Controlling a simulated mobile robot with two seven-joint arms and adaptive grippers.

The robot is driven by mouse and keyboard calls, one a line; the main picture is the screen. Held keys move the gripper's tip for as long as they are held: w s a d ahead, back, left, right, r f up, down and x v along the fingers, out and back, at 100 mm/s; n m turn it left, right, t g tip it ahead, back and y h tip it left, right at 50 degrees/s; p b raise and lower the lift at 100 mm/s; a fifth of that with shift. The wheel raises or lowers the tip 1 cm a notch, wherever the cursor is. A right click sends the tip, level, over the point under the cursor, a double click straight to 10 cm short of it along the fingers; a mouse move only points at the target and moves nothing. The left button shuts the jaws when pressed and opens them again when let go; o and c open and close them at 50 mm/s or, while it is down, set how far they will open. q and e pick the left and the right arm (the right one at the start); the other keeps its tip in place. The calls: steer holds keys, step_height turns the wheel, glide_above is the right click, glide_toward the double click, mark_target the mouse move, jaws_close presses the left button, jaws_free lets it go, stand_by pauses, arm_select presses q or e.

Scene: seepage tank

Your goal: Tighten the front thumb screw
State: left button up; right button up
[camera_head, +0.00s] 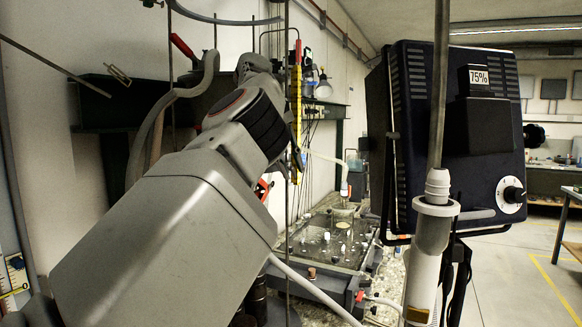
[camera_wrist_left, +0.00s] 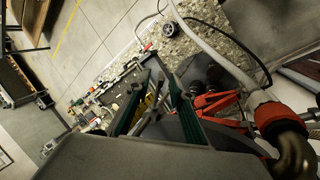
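The seepage tank (camera_head: 325,243) stands low on a speckled bench in the middle of the head view, with small pale and dark fittings on it. A brown knob (camera_head: 311,272) and a reddish knob (camera_head: 361,297) show at its near edge; I cannot tell which part is the front thumb screw. My left gripper (camera_head: 296,160) is at the end of the grey arm, above and left of the tank, mostly hidden by the wrist. In the left wrist view its two dark fingers (camera_wrist_left: 162,80) stand apart, with no held object clearly visible. My right gripper is not in view.
A large black lamp housing (camera_head: 405,140) marked 75% stands at the right, near a vertical pole with a white clamp (camera_head: 436,205). Pale hoses and thin rods surround the tank. A shelf (camera_head: 130,95) is on the left wall. Open floor (camera_head: 520,270) lies at the right.

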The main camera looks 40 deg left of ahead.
arm_select(q)
jaws_close()
steer(key=shift+g+y, duration=0.3)
steer(key=shift+g, duration=0.3)
stand_by(0.3)
jaws_free()
